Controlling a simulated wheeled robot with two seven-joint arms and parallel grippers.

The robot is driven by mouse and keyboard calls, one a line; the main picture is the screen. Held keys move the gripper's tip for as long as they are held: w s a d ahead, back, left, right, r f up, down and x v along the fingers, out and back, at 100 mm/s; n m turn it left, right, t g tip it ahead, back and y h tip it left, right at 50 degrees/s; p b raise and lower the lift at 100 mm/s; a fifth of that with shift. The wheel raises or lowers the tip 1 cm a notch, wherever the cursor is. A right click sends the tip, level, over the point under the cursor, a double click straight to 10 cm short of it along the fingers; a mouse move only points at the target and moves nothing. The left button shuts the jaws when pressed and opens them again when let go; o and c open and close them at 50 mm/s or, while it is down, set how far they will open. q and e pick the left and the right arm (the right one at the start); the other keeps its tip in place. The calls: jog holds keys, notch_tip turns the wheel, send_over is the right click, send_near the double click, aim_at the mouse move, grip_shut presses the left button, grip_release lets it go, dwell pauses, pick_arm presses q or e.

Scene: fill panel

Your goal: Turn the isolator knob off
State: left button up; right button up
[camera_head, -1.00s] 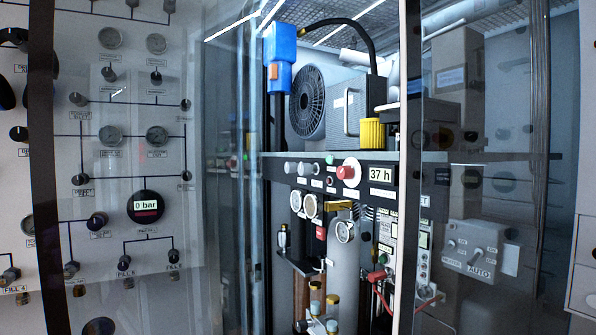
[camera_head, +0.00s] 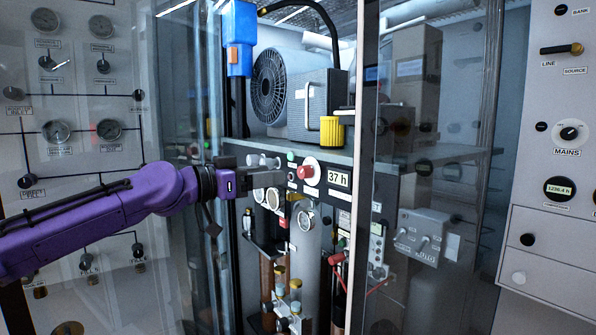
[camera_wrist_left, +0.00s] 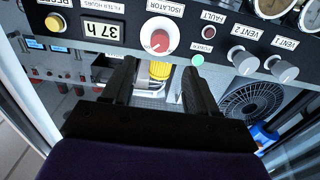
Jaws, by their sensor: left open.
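The isolator knob (camera_head: 308,172) is a round red knob on a pale ring, on the dark control strip left of the "37 h" display. In the left wrist view, which is upside down, the red knob (camera_wrist_left: 158,40) sits under the label "ISOLATOR" with a pale mark on it. My left gripper (camera_head: 242,183) reaches in from the left, in front of the strip's left end, short of the knob. In the left wrist view the two dark fingers of my left gripper (camera_wrist_left: 158,68) are apart and empty, with the knob just beyond the gap between them. My right gripper is out of view.
Grey vent knobs (camera_wrist_left: 262,62) and a green power light (camera_wrist_left: 198,60) lie beside the isolator. The "37 h" display (camera_head: 339,180) is on its other side. A glass door with a pale frame edge (camera_head: 363,150) stands to the right. A gauge panel (camera_head: 75,110) is at left.

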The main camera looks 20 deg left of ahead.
aim_at(301, 171)
pick_arm(q)
jog(key=p+x, duration=0.2)
jog(key=x, duration=0.5)
jog(key=shift+w+d, duration=0.25)
jog(key=shift+d, duration=0.05)
jog(key=shift+w+d+f, duration=0.1)
jog(key=shift+w+d, duration=0.15)
jog(key=shift+w, duration=0.15)
jog(key=c, duration=1.1)
